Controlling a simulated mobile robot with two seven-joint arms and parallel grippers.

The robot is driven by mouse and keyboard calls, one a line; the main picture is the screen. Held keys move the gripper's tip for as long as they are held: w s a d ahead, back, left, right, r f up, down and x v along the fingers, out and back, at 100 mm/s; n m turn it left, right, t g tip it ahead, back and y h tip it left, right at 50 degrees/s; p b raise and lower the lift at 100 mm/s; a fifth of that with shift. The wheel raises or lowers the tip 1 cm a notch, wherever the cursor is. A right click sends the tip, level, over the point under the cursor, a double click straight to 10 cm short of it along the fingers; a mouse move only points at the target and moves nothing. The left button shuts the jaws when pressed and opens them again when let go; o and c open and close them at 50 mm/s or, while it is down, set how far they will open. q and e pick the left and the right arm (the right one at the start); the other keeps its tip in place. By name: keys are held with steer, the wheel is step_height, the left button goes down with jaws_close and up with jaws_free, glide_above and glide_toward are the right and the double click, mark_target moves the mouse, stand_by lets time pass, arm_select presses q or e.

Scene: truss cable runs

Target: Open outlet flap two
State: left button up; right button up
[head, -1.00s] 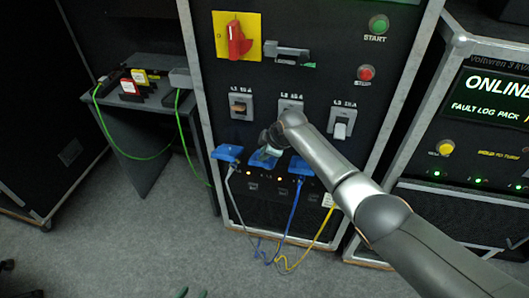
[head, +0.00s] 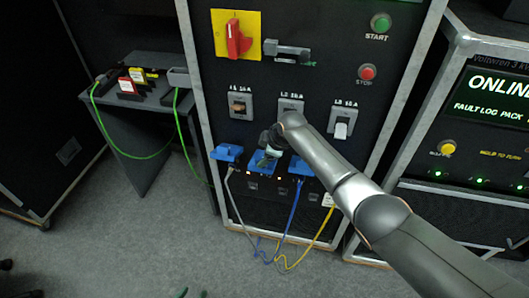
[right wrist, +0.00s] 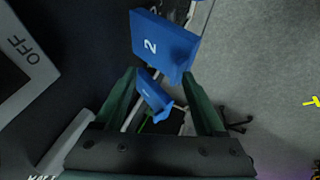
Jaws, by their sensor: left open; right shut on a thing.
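Blue outlet flap two (head: 261,163) is the middle of three blue flaps low on the black power panel. In the right wrist view, flap two (right wrist: 163,45), marked "2", lies at my right gripper's fingertips (right wrist: 161,76). That gripper (head: 270,147) is shut on the flap and partly hides it in the head view. I cannot tell exactly how far the flap is tilted. Only the green fingertips of my left gripper (head: 192,293) show at the bottom edge of the head view, apart and empty.
Blue flaps stand left (head: 227,153) and right (head: 300,165) of flap two. Grey, blue and yellow cables (head: 325,228) hang below. Breakers, a red rotary switch (head: 237,40) and START and STOP buttons are above. A small table (head: 150,95) with green cables stands left.

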steer(key=shift+w+d+r, duration=0.15)
steer(key=shift+w+d, duration=0.15)
steer(key=shift+d, duration=0.1)
steer(key=shift+p+v, duration=0.7)
steer(key=shift+v, duration=0.05)
steer(key=p+v, duration=0.1)
steer(key=v, duration=0.9)
steer(key=shift+s+a+r+p, duration=0.25)
steer(key=shift+s+r+p, duration=0.05)
steer(key=shift+s+p, duration=0.15)
